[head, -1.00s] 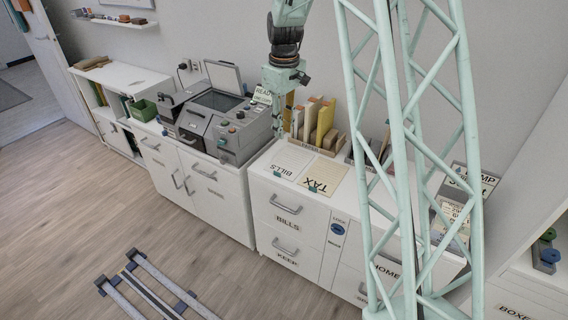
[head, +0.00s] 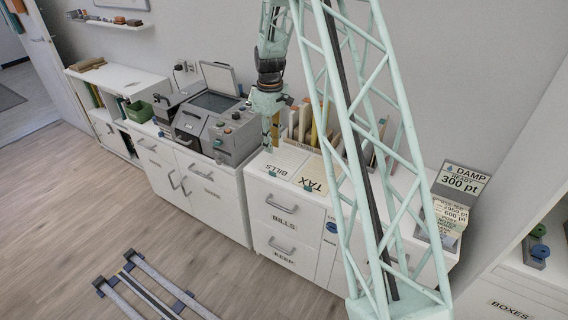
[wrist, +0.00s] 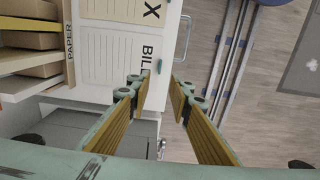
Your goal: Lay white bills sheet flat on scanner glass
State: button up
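The white bills sheet (head: 275,165) lies flat on the white cabinet top, left of the tan tax sheet (head: 311,176). In the wrist view the bills sheet (wrist: 112,62) shows its printed name close to my fingertips. My gripper (wrist: 160,88) is open, with nothing between its fingers, near the sheet's name end. In the head view my gripper (head: 270,138) hangs above the cabinet beside the bills sheet; its exact height is hard to tell. The scanner (head: 224,135) stands to the left with its lid (head: 219,77) raised and its dark glass (head: 215,102) bare.
An organizer with upright folders (head: 315,128) stands behind the sheets. A green bin (head: 139,111) is left of the scanner. A stack of signs (head: 460,183) stands at the right. Floor rails (head: 145,285) lie in front; the floor around them is clear.

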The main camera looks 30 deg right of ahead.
jog(key=shift+f, duration=0.15)
jog(key=b, duration=0.1)
send_over(272, 172)
jog(key=shift+d+f, duration=0.2)
jog(key=shift+f, duration=3.95)
jog(key=shift+f, duration=0.15)
jog(key=shift+a+f+b, duration=0.1)
jog(key=shift+f+b, duration=0.75)
jog(key=shift+f, duration=1.6)
grip_shut()
